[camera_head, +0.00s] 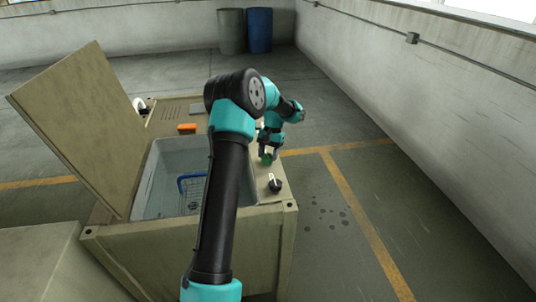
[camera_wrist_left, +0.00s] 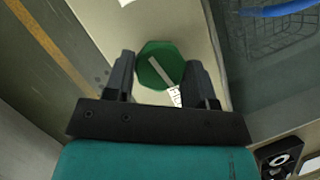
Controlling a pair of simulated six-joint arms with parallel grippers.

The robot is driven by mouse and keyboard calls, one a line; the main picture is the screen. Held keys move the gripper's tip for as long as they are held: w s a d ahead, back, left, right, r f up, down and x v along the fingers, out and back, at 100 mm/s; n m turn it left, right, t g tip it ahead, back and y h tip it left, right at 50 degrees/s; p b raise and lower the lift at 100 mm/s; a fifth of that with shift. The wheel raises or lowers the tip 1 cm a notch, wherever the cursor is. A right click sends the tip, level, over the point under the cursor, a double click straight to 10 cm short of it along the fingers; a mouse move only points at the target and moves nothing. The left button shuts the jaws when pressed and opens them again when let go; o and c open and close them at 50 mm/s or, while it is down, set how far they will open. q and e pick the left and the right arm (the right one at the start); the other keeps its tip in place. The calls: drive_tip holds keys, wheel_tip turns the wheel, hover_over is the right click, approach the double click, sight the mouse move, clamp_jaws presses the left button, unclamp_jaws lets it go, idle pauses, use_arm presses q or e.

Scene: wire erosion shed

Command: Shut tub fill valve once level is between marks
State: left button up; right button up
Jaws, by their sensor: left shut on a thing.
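The green eight-sided valve knob (camera_wrist_left: 154,62) with a pale stripe sits on the beige ledge beside the tub. My left gripper (camera_head: 268,153) is shut on this knob, with one finger on each side in the left wrist view (camera_wrist_left: 160,80). In the head view the knob (camera_head: 267,159) is small and partly covered by the fingers. The grey tub (camera_head: 153,181) stands open, and my left arm covers much of its right side. A blue-handled wire basket (camera_head: 190,179) is inside. I cannot make out the level marks or the exact water level. My right gripper is not in view.
A black knob with a white pointer (camera_head: 275,185) is on the ledge nearer the front corner. The beige lid (camera_head: 80,120) stands raised on the left. An orange block (camera_head: 187,128) lies behind the tub. Floor right of the cabinet is clear.

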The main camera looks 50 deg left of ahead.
use_arm(q)
drive_tip(key=shift+m+y, duration=0.4)
drive_tip(key=shift+m, duration=0.6)
drive_tip(key=o, duration=0.9)
drive_tip(key=v, duration=1.7)
drive_tip(key=shift+w+r, duration=0.15)
drive_tip(key=shift+w, duration=0.1)
drive_tip(key=shift+d, duration=0.1)
